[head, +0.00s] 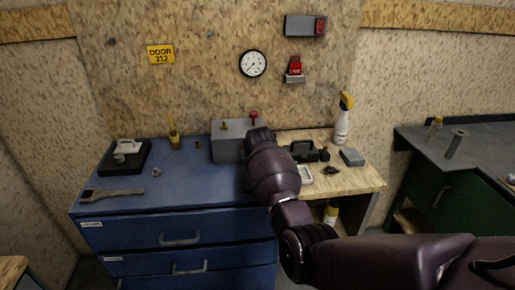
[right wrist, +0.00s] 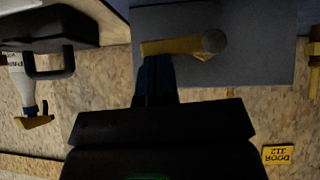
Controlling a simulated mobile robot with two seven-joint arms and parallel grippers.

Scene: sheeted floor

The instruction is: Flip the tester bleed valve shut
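The grey tester box (head: 227,141) stands at the back of the blue cabinet top, with a small brass fitting (head: 224,125) and a red-topped fitting (head: 253,118) on top. In the right wrist view, which is upside down, a brass-yellow lever (right wrist: 175,46) with a rounded end lies across the grey box (right wrist: 265,55). My right gripper (right wrist: 155,82) has its dark fingers close together, with the tips at the lever's left part; I cannot tell whether they touch it. In the head view my right wrist hides these fingers and the box's right side. My left gripper is not in view.
A wrench (head: 112,194), a black tray (head: 124,157) and a yellow item (head: 174,135) are on the left of the blue top. A black case (head: 305,151), a spray bottle (head: 342,122) and a grey block (head: 352,157) stand on the wooden top. A gauge (head: 253,63) hangs above.

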